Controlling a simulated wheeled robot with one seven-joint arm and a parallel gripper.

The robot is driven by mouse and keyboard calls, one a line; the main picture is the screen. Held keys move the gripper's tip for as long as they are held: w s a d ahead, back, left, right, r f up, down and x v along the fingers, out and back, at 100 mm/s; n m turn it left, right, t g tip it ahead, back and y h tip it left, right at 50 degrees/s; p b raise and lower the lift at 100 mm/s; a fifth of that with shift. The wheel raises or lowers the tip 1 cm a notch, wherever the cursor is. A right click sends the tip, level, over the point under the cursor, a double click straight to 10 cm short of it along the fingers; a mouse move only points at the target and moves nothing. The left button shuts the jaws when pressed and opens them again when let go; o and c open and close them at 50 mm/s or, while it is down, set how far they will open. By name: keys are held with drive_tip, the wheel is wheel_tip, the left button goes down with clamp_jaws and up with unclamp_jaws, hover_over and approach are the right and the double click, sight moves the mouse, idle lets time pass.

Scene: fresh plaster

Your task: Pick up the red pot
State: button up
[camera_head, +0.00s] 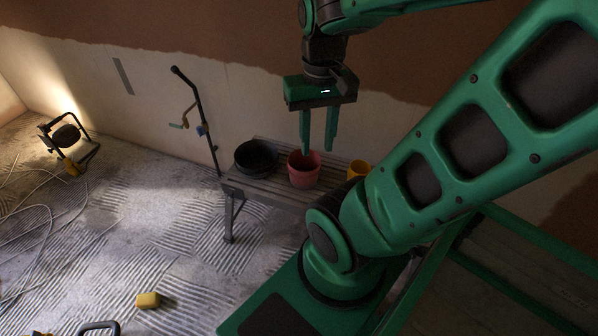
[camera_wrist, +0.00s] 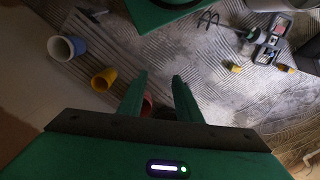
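The red pot (camera_head: 303,172) stands upright on a wooden bench (camera_head: 265,190), between a black bucket (camera_head: 256,160) and a yellow pot (camera_head: 359,168). My gripper (camera_head: 318,150) points down with its two green fingers apart and nothing between them. In the head view its fingertips overlap the pot's back rim; I cannot tell the exact gap or whether they touch. In the wrist view my gripper (camera_wrist: 159,78) is also open, and a sliver of the red pot (camera_wrist: 147,105) shows beside the left finger, mostly hidden by the fingers and gripper body.
A dark pole (camera_head: 195,110) leans near the bench. A yellow block (camera_head: 147,300), a work lamp (camera_head: 68,140) and cables lie on the floor.

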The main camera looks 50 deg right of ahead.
drive_tip(key=o, duration=0.5)
drive_tip(key=shift+s+r, duration=0.15)
drive_tip(key=shift+s, duration=0.15)
drive_tip(key=o, duration=0.5)
drive_tip(key=shift+s+d+r, duration=0.1)
drive_tip(key=shift+d+r, duration=0.05)
drive_tip(key=shift+d, duration=0.05)
drive_tip(key=shift+c, duration=0.2)
drive_tip(key=o, duration=0.7)
drive_tip(key=w, duration=0.1)
drive_tip(key=w+m, duration=0.1)
drive_tip(key=w+d+m, duration=0.1)
drive_tip(key=shift+w+d+f, duration=0.1)
drive_tip(key=shift+f, duration=0.3)
drive_tip(key=m+t+y, duration=0.1)
drive_tip(key=m, duration=1.5)
hover_over(304, 162)
drive_tip(key=s+a, duration=0.3)
drive_tip(key=s, duration=0.1)
wheel_tip(304, 162, down, 26)
drive_tip(key=shift+w+a+f, duration=0.1)
drive_tip(key=shift+a+f, duration=0.05)
drive_tip(key=shift+f, duration=1.65)
drive_tip(key=shift+w+a+f, duration=0.15)
drive_tip(key=shift+a+f, duration=0.05)
drive_tip(key=shift+f, duration=1.55)
drive_tip(key=shift+w+a+f, duration=0.1)
drive_tip(key=shift+a+f, duration=0.05)
drive_tip(key=shift+f, duration=1.65)
